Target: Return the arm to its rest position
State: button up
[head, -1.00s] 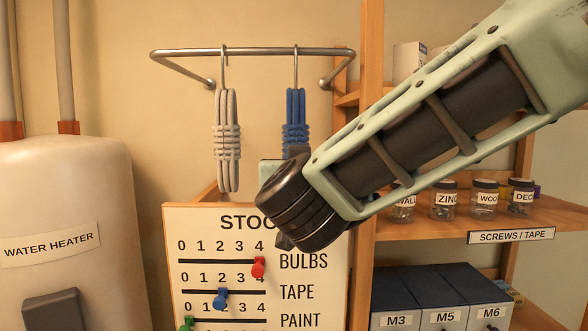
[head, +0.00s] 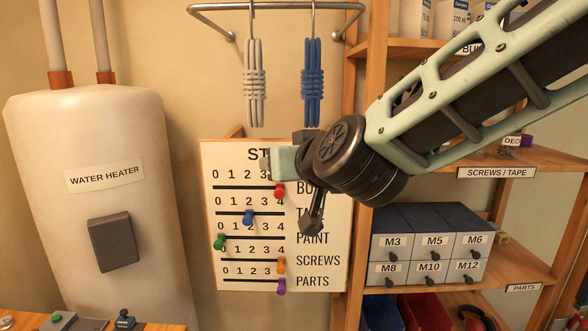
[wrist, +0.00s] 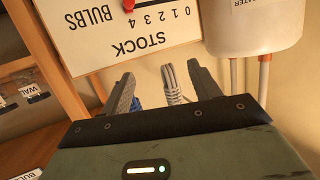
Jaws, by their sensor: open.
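In the head view my arm comes in from the upper right, bent at a dark round joint. My gripper (head: 283,163) hangs in front of the upper part of the stock board (head: 228,283) and covers part of its heading and upper labels. In the wrist view my gripper (wrist: 162,88) has its two dark fingers spread apart. Nothing is held between them. The grey cord bundle (wrist: 173,84) shows beyond the gap, apart from the fingers. The board also shows upside down in the wrist view (wrist: 105,62).
Grey and blue (head: 312,85) cord bundles hang from a metal rail (head: 275,7). A water heater (head: 80,120) stands left. Wooden shelves (head: 440,178) with grey drawers (head: 430,245), jars and bins fill the right, close behind my arm. A bench edge with small devices shows lower left.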

jog(key=s+f+n+g+y+b, duration=0.1)
jog(key=s+f+n+g+b, duration=0.1)
jog(key=s+f+g, duration=0.55)
jog(key=s+d+f+n+g+h+b, duration=0.1)
jog(key=s+d+f+g+h, duration=0.2)
jog(key=s+d+f, duration=0.4)
jog(key=s+d+f+n+g+h+b, duration=0.1)
jog(key=s+d+f+g+h, duration=0.2)
jog(key=s+d+f, duration=0.4)
jog(key=s+f, duration=0.2)
jog(key=s, duration=0.5)
jog(key=shift+f, duration=0.35)
